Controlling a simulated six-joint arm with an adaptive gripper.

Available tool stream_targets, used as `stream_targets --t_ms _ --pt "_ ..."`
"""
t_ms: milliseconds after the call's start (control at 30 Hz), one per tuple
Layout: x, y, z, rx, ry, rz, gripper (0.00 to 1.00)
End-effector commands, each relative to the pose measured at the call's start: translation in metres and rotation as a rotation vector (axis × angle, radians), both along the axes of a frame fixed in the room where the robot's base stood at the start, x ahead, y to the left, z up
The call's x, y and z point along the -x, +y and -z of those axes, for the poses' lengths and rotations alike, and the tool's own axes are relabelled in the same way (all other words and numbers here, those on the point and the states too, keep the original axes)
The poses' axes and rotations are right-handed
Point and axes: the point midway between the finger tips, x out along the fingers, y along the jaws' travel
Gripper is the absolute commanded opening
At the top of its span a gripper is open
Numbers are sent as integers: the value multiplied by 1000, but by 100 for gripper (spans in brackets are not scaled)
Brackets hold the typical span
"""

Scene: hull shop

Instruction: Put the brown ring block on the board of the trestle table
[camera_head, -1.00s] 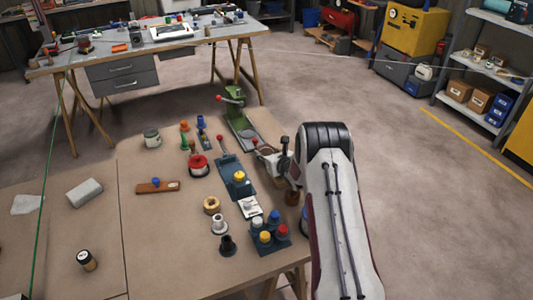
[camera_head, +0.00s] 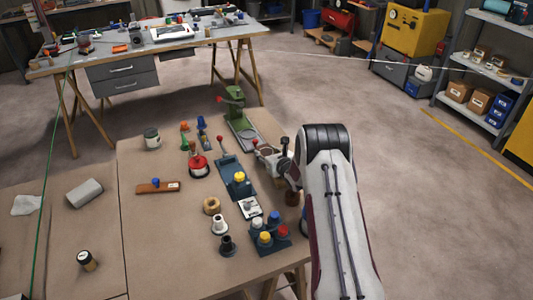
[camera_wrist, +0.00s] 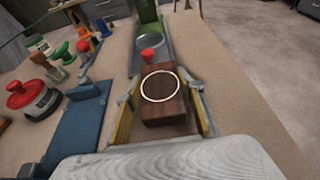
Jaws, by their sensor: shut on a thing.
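The brown ring block (camera_wrist: 160,95) is a dark brown wooden block with a pale ring mark on its face. In the wrist view it sits between the two yellow-lined fingers of my gripper (camera_wrist: 165,108), which is shut on it. Its underside is hidden, so I cannot tell whether it touches anything below. In the head view my gripper (camera_head: 272,158) is over the right side of the near table, and the block is not clear there. The near table's brown board (camera_head: 165,225) has wide bare areas at its left and front.
A green press (camera_head: 237,118) stands beyond my gripper; a blue fixture (camera_head: 237,178) lies left of it. A red-topped tin (camera_head: 199,166), a tan ring (camera_head: 211,206) and a tray of coloured knobs (camera_head: 270,238) are nearby. A far table (camera_head: 130,60) stands behind.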

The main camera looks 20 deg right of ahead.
Motion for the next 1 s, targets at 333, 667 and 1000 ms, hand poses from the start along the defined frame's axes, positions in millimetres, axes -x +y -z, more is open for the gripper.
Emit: stream_targets --t_ms 333,667,1000 --pt "9 3 22 -8 39 0 58" --pt "9 3 21 -8 39 0 58" --pt "9 3 -3 -8 36 0 58"
